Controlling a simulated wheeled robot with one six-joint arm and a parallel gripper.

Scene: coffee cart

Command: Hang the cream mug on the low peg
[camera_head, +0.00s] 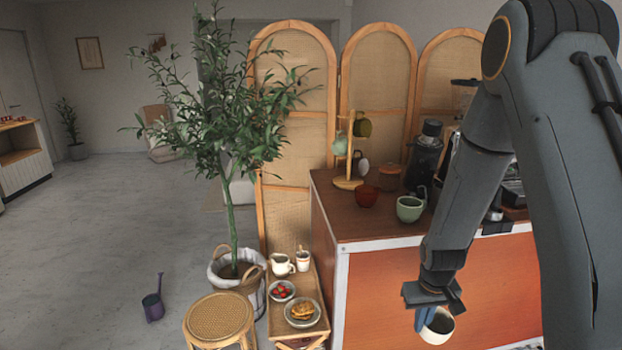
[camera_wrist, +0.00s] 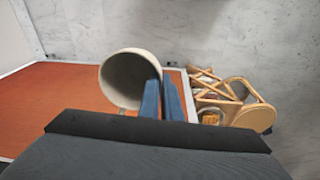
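The cream mug (camera_head: 438,328) hangs in the air in front of the counter's orange front panel. My gripper (camera_head: 423,314) points down and is shut on the mug. In the wrist view the fingers (camera_wrist: 161,90) are close together at the right side of the mug (camera_wrist: 112,86), whose open mouth faces the camera. Whether they pinch the rim or the handle is hard to tell. The wooden mug tree (camera_head: 349,183) stands at the back left of the counter. Green and dark mugs hang around its post. The low peg cannot be made out clearly among them.
On the counter (camera_head: 345,222) stand a red cup (camera_head: 366,197), a green mug (camera_head: 409,210), a wooden-lidded jar (camera_head: 389,178) and a dark grinder (camera_head: 425,155). A rattan side table (camera_head: 278,322) with dishes, a stool (camera_head: 218,318) and a potted tree (camera_head: 232,215) are at left.

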